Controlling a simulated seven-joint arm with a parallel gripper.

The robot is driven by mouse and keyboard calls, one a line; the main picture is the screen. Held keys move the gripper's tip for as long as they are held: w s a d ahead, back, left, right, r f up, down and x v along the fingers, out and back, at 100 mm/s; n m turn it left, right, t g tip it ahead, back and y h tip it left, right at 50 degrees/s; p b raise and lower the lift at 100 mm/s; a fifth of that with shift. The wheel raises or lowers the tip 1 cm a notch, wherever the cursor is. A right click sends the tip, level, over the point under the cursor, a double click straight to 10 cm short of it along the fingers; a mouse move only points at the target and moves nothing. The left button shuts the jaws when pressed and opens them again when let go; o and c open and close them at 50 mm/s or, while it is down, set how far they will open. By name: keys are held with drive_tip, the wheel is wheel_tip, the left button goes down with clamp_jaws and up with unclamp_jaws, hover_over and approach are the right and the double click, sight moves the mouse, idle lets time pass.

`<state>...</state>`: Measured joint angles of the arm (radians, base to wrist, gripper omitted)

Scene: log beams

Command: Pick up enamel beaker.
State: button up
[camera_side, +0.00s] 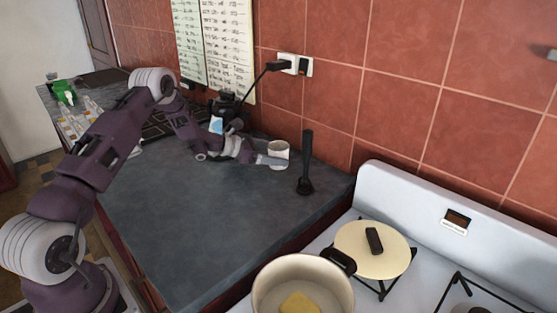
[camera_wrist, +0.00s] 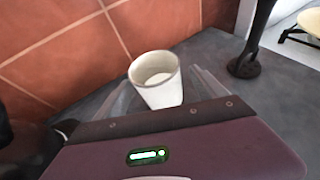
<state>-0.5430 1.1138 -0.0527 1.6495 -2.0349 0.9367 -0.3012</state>
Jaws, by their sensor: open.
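The enamel beaker (camera_side: 279,148) is a small white cup standing upright on the dark countertop, near the tiled wall. In the wrist view the white beaker (camera_wrist: 157,82) stands just ahead of my gripper, with its open top and pale inside showing. My gripper (camera_side: 266,158) is low over the counter at the beaker's left side. In the wrist view my gripper (camera_wrist: 163,97) is open, with one pale finger on each side of the beaker. The lower part of the beaker is hidden by the gripper body. I cannot tell whether either finger touches it.
A black upright utensil (camera_side: 306,165) stands on the counter right of the beaker. A stove with a pot (camera_side: 302,281) and a round cream lid (camera_side: 388,250) is at the right. The tiled wall (camera_side: 335,100) rises behind. The counter's front middle (camera_side: 200,225) is clear.

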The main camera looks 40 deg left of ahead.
sight(284, 155)
drive_tip(key=x, duration=0.4)
drive_tip(key=shift+w+a, duration=0.1)
drive_tip(key=c, duration=1.5)
wheel_tip(284, 155, up, 10)
drive_tip(key=shift+c, duration=0.2)
